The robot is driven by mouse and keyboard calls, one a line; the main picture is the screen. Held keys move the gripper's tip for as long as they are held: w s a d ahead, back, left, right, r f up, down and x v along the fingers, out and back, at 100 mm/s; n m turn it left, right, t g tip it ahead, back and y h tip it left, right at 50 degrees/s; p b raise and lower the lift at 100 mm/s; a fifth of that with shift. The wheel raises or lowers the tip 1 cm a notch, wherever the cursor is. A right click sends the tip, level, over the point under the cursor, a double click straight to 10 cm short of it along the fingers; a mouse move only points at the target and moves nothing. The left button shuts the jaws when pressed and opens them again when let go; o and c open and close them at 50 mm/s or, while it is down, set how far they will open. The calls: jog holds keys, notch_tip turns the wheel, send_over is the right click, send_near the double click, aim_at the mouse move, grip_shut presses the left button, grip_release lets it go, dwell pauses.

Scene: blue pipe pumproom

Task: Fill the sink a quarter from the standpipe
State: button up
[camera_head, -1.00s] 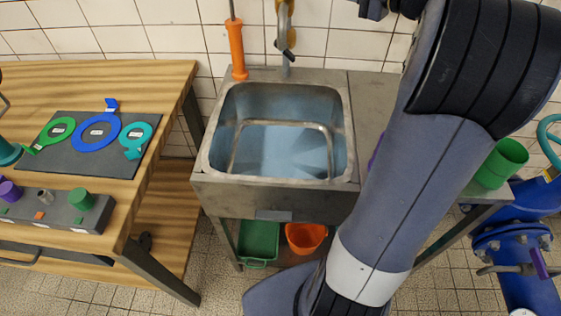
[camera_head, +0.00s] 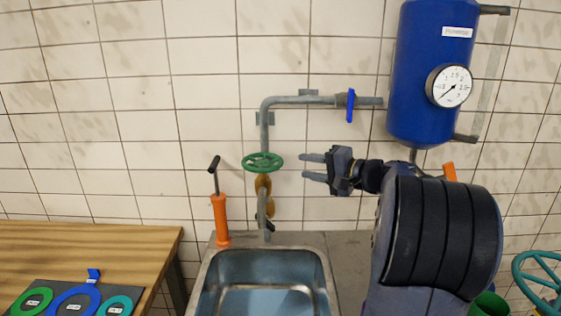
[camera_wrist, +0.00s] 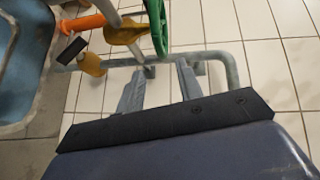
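The sink (camera_head: 213,275) is a steel basin against the tiled wall; pale blue water shows at its bottom, and its front is cut off now. The standpipe (camera_head: 264,130) rises behind it, bends right and runs to a blue tank. It has a green handwheel (camera_head: 263,161), a brass-coloured body below it and a blue lever (camera_head: 350,106) on the upper run. My gripper (camera_head: 308,167) is open and empty, pointing left, right of the green handwheel and apart from it. In the wrist view my two fingers (camera_wrist: 160,92) are spread, with the green wheel (camera_wrist: 159,28) beyond them.
The blue tank (camera_head: 408,100) with a round gauge (camera_head: 450,86) hangs at the upper right. An orange hand pump (camera_head: 221,218) stands left of the standpipe. A wooden bench (camera_head: 90,245) with coloured rings is at left. A teal handwheel (camera_head: 540,275) is at lower right.

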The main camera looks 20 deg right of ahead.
aim_at(281, 160)
jog(key=p+x, duration=0.2)
jog(key=x, duration=0.7)
jog(key=shift+w, duration=0.1)
jog(key=shift+c, duration=0.2)
grip_shut()
